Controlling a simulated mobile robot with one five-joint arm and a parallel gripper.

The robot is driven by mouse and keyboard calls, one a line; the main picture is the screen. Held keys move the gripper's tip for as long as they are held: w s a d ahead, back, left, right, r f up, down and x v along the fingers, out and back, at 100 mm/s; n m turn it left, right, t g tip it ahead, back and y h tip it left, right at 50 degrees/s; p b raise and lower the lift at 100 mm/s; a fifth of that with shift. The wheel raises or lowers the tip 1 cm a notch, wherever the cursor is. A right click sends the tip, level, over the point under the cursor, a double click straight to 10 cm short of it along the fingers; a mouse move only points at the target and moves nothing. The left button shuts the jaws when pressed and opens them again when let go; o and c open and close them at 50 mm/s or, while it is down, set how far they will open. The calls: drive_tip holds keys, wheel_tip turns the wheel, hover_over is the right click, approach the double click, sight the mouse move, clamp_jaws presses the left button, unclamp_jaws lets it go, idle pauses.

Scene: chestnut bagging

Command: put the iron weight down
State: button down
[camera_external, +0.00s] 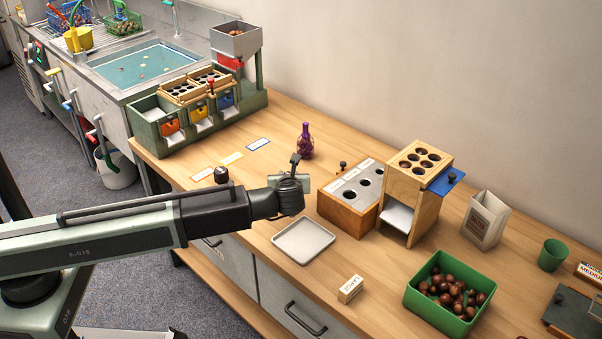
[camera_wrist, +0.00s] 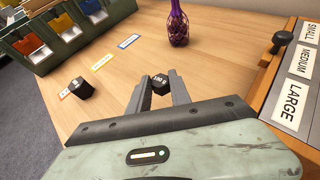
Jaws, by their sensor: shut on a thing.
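A small black iron weight with pale lettering (camera_wrist: 160,84) sits between the fingertips of my gripper (camera_wrist: 160,90) in the wrist view. My gripper is shut on it. In the external view my gripper (camera_external: 296,164) is over the back part of the wooden table, left of the sizing box. The weight is too small there to make out clearly. I cannot tell whether its underside touches the table. A second black weight (camera_wrist: 80,88) stands on the table to the left, near the label cards; it also shows in the external view (camera_external: 221,175).
The box marked small, medium and large (camera_external: 345,213) is to the right. An empty pale tray (camera_external: 303,241) lies in front. Bare wood (camera_wrist: 118,92) lies between the weights.

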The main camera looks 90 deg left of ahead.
drive_tip(key=s+a+r+n+g, duration=0.1)
drive_tip(key=s+a+n+g, duration=0.1)
drive_tip(key=s+a, duration=1)
drive_tip(key=n+g+p, duration=0.1)
drive_tip(key=p, duration=0.1)
hover_over(233, 154)
drive_tip(key=shift+h, duration=0.3)
wheel_tip(233, 154, down, 8)
drive_tip(key=b, duration=0.9)
drive_tip(key=shift+r, duration=0.45)
drive_tip(key=shift+f, duration=0.2)
drive_tip(key=c, duration=1.2)
unclamp_jaws()
drive_tip(key=shift+r, duration=0.1)
drive_tip(key=shift+r, duration=0.1)
